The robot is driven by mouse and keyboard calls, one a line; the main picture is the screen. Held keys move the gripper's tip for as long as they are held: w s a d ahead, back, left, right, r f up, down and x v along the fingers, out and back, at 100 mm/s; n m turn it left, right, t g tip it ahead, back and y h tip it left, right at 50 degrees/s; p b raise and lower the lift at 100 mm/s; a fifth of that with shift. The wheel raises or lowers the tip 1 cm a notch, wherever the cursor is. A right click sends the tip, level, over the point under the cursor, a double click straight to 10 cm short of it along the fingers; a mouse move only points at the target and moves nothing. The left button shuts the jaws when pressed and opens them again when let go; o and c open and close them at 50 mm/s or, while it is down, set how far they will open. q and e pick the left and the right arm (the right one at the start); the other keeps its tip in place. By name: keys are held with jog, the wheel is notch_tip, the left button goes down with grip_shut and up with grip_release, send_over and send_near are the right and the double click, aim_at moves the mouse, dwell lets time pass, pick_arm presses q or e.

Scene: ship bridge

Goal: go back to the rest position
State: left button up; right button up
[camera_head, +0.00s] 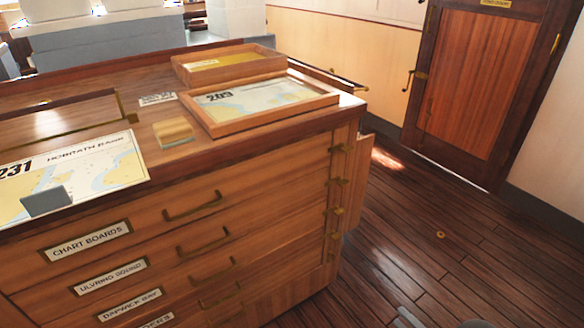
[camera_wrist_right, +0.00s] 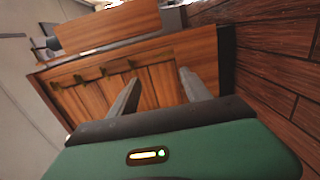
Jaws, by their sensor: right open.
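My right gripper (camera_wrist_right: 158,88) is open and empty in the right wrist view. Its two grey fingers stand apart, pointing toward the side of the wooden chart cabinet (camera_wrist_right: 65,75), and I see nothing between them but the cabinet behind. In the head view only small grey parts of the right gripper (camera_head: 410,317) show at the bottom edge, over the plank floor and to the right of the cabinet (camera_head: 290,200). My left gripper is not in view.
Dark floor (camera_head: 430,220) lies open toward a closed door (camera_head: 472,85).

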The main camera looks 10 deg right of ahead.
jog(key=w+r+m+g+h, duration=0.4)
jog(key=w+r+m+h, duration=0.3)
jog(key=w+r+m, duration=0.5)
jog(key=s+a+r+m+g, duration=0.5)
jog(key=a+r, duration=0.3)
jog(key=a, duration=0.4)
jog(key=s+a+r+m+g+y+p, duration=0.1)
jog(key=s+a+r+m+g, duration=0.15)
jog(key=s+a, duration=0.5)
jog(key=s+a+r+m+g+p, duration=0.1)
jog(key=s+a+r+m+g, duration=0.3)
jog(key=s, duration=0.6)
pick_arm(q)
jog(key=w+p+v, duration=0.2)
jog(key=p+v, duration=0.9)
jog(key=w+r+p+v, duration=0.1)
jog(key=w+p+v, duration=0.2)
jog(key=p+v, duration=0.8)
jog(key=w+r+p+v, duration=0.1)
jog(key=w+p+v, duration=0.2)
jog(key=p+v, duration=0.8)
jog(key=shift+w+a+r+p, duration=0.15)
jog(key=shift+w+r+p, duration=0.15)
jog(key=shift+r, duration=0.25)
pick_arm(e)
notch_tip(320, 180, up, 32)
jog(key=n+t, duration=0.1)
jog(key=shift+a+f+t, duration=0.2)
jog(key=shift+a+t, duration=0.15)
jog(key=shift+a, duration=0.1)
